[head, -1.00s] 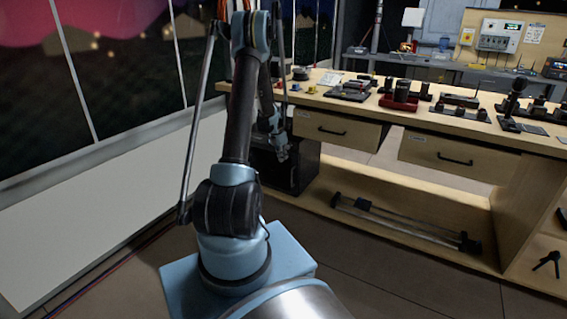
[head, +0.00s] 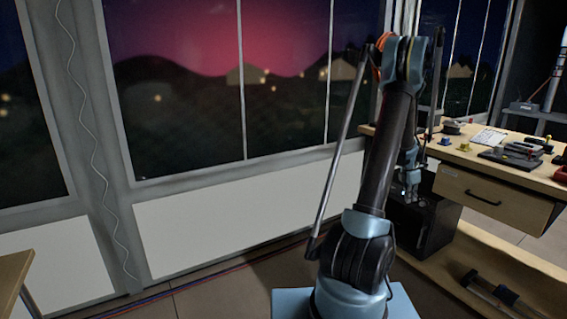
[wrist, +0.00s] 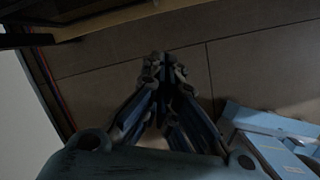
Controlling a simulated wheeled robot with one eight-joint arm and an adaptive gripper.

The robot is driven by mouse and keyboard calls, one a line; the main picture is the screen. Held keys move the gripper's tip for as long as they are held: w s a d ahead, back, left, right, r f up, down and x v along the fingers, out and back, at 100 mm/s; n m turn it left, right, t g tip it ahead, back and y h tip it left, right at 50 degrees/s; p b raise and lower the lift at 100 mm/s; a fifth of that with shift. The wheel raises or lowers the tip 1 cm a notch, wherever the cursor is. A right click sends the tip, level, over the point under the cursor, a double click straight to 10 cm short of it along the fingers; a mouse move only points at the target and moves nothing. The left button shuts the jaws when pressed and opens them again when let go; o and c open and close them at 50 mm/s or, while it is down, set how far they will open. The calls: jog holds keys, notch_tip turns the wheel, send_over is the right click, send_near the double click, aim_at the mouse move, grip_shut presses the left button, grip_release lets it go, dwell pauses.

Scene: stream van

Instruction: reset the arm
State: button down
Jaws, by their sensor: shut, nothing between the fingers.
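My arm stands folded upright on its blue base, right of the middle in the head view. My gripper (head: 410,188) hangs low behind the upper arm link, in front of the black box under the workbench (head: 470,168). It is partly hidden by my arm. In the wrist view my gripper (wrist: 163,62) points down over the tiled floor, its fingers together with nothing between them.
A wooden drawer (head: 484,200) and a black box (head: 428,226) are close to my gripper. Small tools lie on the bench top. Windows with white panels (head: 235,225) line the wall at left. Floor cables run along the wall. A table corner (head: 14,275) shows at far left.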

jog(key=s+a+r+m, duration=0.3)
jog(key=s+a+r, duration=0.15)
jog(key=a, duration=0.45)
jog(key=s+a+r+m+t+y, duration=0.1)
jog(key=s+a+r+m, duration=0.15)
jog(key=a+r, duration=0.45)
jog(key=s+a+r+m, duration=0.3)
jog(key=s+a+r, duration=0.1)
jog(key=a, duration=0.6)
jog(key=s+a+f+m+y, duration=0.1)
jog(key=s+a+m, duration=0.3)
jog(key=s+a, duration=0.5)
jog(key=s+a+f+m, duration=0.4)
jog(key=s+a, duration=0.4)
jog(key=s, duration=0.7)
jog(key=shift+s+a+m+t+y, duration=0.2)
jog(key=shift+a+m+t+y, duration=0.2)
jog(key=shift+m, duration=0.35)
jog(key=shift+d, duration=0.1)
